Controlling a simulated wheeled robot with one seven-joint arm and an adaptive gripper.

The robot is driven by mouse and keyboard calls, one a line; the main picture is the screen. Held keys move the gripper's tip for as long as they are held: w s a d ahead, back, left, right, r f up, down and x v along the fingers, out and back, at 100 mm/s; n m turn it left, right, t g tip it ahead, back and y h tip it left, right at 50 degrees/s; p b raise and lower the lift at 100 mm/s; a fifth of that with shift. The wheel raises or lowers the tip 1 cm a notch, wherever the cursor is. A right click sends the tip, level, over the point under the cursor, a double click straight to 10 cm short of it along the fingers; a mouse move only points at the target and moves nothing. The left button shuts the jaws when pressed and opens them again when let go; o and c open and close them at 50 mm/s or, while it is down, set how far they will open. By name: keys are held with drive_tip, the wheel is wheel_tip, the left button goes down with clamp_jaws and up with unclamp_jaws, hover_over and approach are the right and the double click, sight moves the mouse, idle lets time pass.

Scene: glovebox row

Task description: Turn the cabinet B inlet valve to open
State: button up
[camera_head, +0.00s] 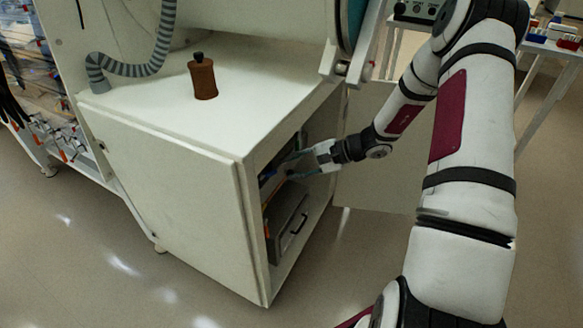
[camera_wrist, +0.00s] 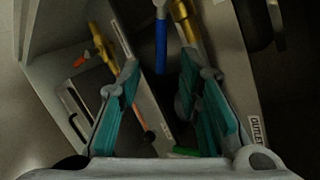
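My gripper (camera_head: 290,164) reaches into the open front of the white cabinet (camera_head: 170,170). In the wrist view my gripper (camera_wrist: 160,82) is open, its two teal-padded fingers well apart. A blue lever handle (camera_wrist: 161,46) shows beyond and between the fingertips, with no visible contact. A brass fitting (camera_wrist: 186,22) is just right of it. Another brass fitting (camera_wrist: 103,46) is at the left, with a small orange part (camera_wrist: 82,59) beside it. An OUTLET label (camera_wrist: 257,133) is at the lower right. I cannot read which valve is the inlet.
A grey case (camera_head: 288,225) with a black handle sits low inside the cabinet. The cabinet walls are close around my gripper. An open door (camera_head: 375,150) stands to the right. A brown bottle (camera_head: 203,78) and a striped hose (camera_head: 140,68) are on top.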

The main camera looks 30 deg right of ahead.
sight(268, 175)
drive_tip(key=shift+s+f, duration=0.1)
drive_tip(key=c, duration=0.7)
drive_tip(key=shift+s+f+m+p, duration=0.2)
drive_tip(key=shift+s+m+p, duration=0.1)
drive_tip(key=shift+m, duration=0.6)
clamp_jaws()
drive_tip(key=s+d+f+m+p, duration=0.1)
drive_tip(key=s+f+m+p, duration=0.4)
drive_tip(key=m, duration=1.1)
drive_tip(key=a+r+b+x, duration=0.1)
drive_tip(key=b+x, duration=0.3)
drive_tip(key=x, duration=0.6)
drive_tip(key=shift+t, duration=0.3)
drive_tip(key=shift+w+d+r, duration=0.25)
drive_tip(key=shift+d+r, duration=0.1)
drive_tip(key=shift+r, duration=0.3)
drive_tip(key=shift+w+d+r, duration=0.25)
drive_tip(key=shift+d+r, duration=0.1)
drive_tip(key=shift+r, duration=0.35)
drive_tip(key=shift+w+d+r, duration=0.2)
drive_tip(key=shift+d+r, duration=0.15)
drive_tip(key=shift+r, duration=0.3)
